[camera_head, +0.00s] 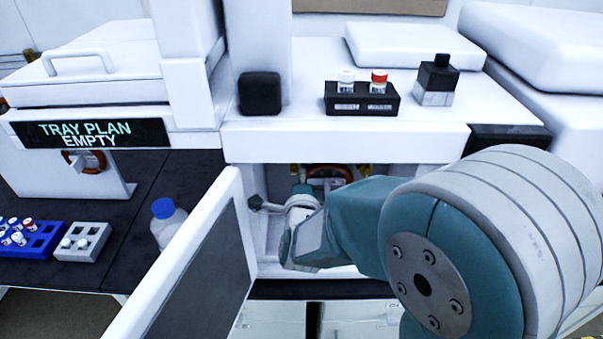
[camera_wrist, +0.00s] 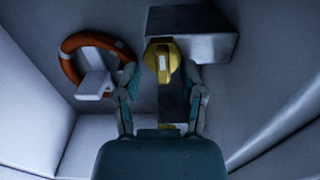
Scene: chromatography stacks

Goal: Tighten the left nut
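A yellow nut-like knob (camera_wrist: 162,60) shows in the wrist view, on the face of a dark grey block (camera_wrist: 205,40). My gripper (camera_wrist: 160,76) has its two fingers apart, one on either side of the knob's lower part; I see no clear contact. In the head view my arm reaches into the open white compartment. Small yellow parts show there left (camera_head: 295,169) and right (camera_head: 364,169) of an orange ring (camera_head: 330,172). My arm partly hides this area, and I cannot tell which yellow part the wrist view shows.
In the wrist view an orange ring (camera_wrist: 68,60) hangs close to the left finger, and compartment walls stand close around. In the head view an open door (camera_head: 195,275) stands left of my arm. A blue-capped bottle (camera_head: 167,222) stands beyond it. Vials in a black holder (camera_head: 361,106) stand above.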

